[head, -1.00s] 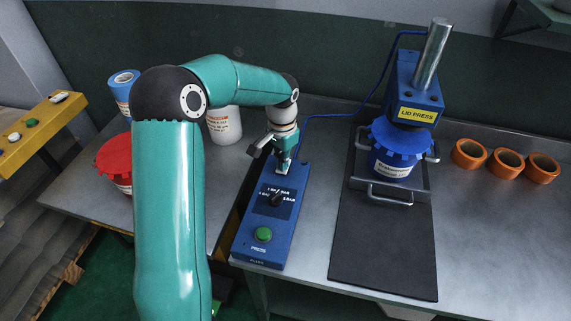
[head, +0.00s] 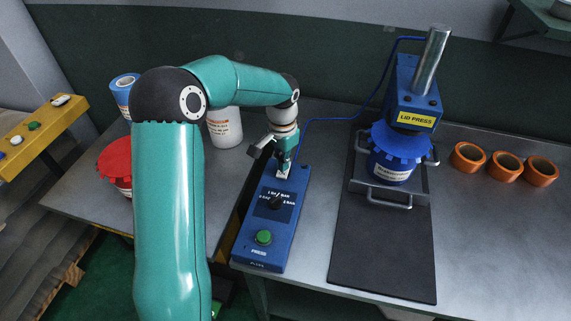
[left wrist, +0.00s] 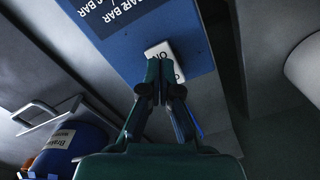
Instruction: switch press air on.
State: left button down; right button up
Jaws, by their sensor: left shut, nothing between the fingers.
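My left gripper (head: 284,170) is shut and empty, pointing down at the far end of the box. In the left wrist view its fingertips (left wrist: 158,72) are over a white switch (left wrist: 160,49) marked ON and hide part of it. They look at or very near its surface; I cannot tell if they touch. The switch's position is unclear. My right gripper is out of view.
The blue lid press (head: 412,92) stands to the right, with a blue-lidded tub (head: 392,168) under it. An air hose (head: 345,118) runs behind the box. Orange rings (head: 503,166) lie further right. A red-lidded tub (head: 114,160) and white bottle (head: 225,128) stand left.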

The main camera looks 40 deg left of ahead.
pick_arm(q)
jog(key=shift+r+p, duration=1.65)
jog(key=shift+r, duration=0.9)
